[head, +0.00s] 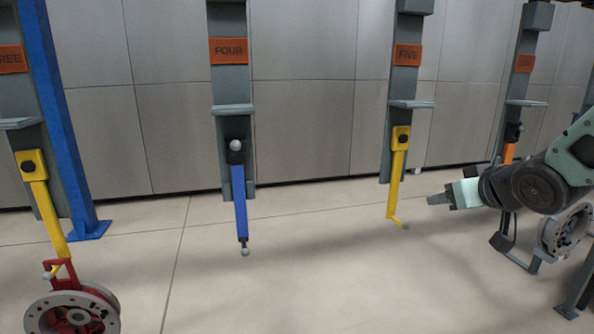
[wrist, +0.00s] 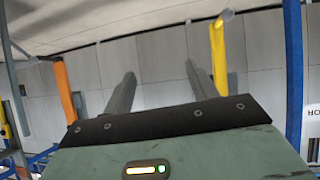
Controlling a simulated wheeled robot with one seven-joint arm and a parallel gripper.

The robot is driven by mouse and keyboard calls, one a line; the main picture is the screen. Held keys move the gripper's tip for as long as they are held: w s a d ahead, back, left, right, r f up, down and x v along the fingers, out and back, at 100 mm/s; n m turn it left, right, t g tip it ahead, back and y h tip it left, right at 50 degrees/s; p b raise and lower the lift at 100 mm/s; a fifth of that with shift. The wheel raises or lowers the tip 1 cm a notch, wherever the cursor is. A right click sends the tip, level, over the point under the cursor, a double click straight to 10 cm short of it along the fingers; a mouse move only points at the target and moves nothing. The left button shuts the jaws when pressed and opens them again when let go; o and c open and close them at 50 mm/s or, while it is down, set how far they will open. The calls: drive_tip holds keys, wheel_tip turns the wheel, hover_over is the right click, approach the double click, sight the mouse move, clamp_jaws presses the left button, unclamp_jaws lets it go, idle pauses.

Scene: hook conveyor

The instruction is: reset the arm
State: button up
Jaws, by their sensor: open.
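My gripper (head: 440,200) is at the right in the head view, pointing left, with nothing held. In the wrist view its two grey fingers (wrist: 158,95) stand apart with bare wall between them. In the head view a yellow hook (head: 397,178) hangs just left of the fingertips, apart from them. A yellow bar (wrist: 218,58) also shows in the wrist view, right of the fingers and close behind the right one. My arm reaches in from the right edge of the head view.
A blue hanger (head: 239,200) hangs under the sign FOUR (head: 229,51). At left a yellow hook (head: 47,210) carries a red and grey wheel-like part (head: 75,313) beside a blue post (head: 62,120). An orange hanger (head: 509,152) and another grey wheel part (head: 566,232) are at right. The middle floor is clear.

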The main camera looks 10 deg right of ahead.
drive_tip(key=s+a+f+n+g+y, duration=0.1)
drive_tip(key=s+a+f+n+g, duration=0.25)
drive_tip(key=a, duration=0.55)
drive_tip(key=s+a+f+g+y, duration=0.1)
drive_tip(key=s+a+f+g, duration=0.25)
drive_tip(key=s+a, duration=0.4)
drive_tip(key=s+a+f+n+g, duration=0.1)
drive_tip(key=s+a+n+g, duration=0.1)
drive_tip(key=s+a, duration=0.2)
drive_tip(key=s+a+f+n+g, duration=0.1)
drive_tip(key=s+a+n+g, duration=0.1)
drive_tip(key=s+a, duration=0.3)
drive_tip(key=s, duration=0.4)
drive_tip(key=shift+s+g+h, duration=0.3)
drive_tip(key=shift+h, duration=0.1)
drive_tip(key=shift+f, duration=0.1)
